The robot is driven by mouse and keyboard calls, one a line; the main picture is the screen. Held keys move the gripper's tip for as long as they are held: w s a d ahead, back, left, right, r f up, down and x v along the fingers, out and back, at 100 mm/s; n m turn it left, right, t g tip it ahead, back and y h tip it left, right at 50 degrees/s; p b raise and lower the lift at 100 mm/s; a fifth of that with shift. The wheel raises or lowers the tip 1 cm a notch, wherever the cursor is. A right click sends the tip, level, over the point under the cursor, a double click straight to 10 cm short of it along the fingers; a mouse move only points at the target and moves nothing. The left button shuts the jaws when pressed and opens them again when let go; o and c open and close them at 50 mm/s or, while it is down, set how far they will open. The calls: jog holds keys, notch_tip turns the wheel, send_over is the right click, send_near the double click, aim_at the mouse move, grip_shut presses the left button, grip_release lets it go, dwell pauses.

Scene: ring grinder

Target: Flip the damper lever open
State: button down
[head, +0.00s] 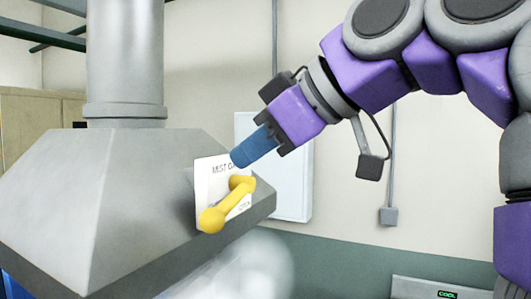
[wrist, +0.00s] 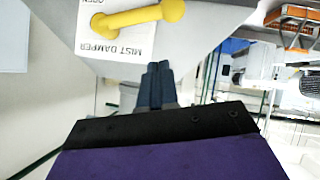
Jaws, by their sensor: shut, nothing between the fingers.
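The yellow damper lever (head: 226,204) is mounted on a white label plate (head: 205,178) on the sloped face of the grey hood. In the head view its knob end points down and left from the pivot. The lever also shows in the wrist view (wrist: 139,17), where the plate (wrist: 110,47) reads "MIST DAMPER" and "OPEN", upside down. My gripper (head: 238,157) has blue fingers and is shut and empty. Its tips are just above the lever in the head view. In the wrist view the closed fingertips (wrist: 159,67) lie beside the plate's edge, apart from the lever.
The grey hood (head: 100,190) with its round duct (head: 125,60) fills the left. A white wall panel (head: 290,180) is behind my gripper. A grey box with a "COOL" display (head: 440,290) is at lower right. Whitish mist (head: 250,265) hangs below the hood.

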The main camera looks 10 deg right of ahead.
aim_at(235, 191)
jog(key=w+f, duration=0.1)
jog(key=f, duration=0.1)
jog(key=w+f, duration=0.2)
jog(key=w+a+f, duration=0.1)
jog(key=f, duration=0.1)
jog(key=shift+w+a+f, duration=0.1)
jog(key=shift+w+f, duration=0.05)
jog(key=shift+w, duration=0.1)
dwell(0.5)
jog(key=shift+a, duration=0.2)
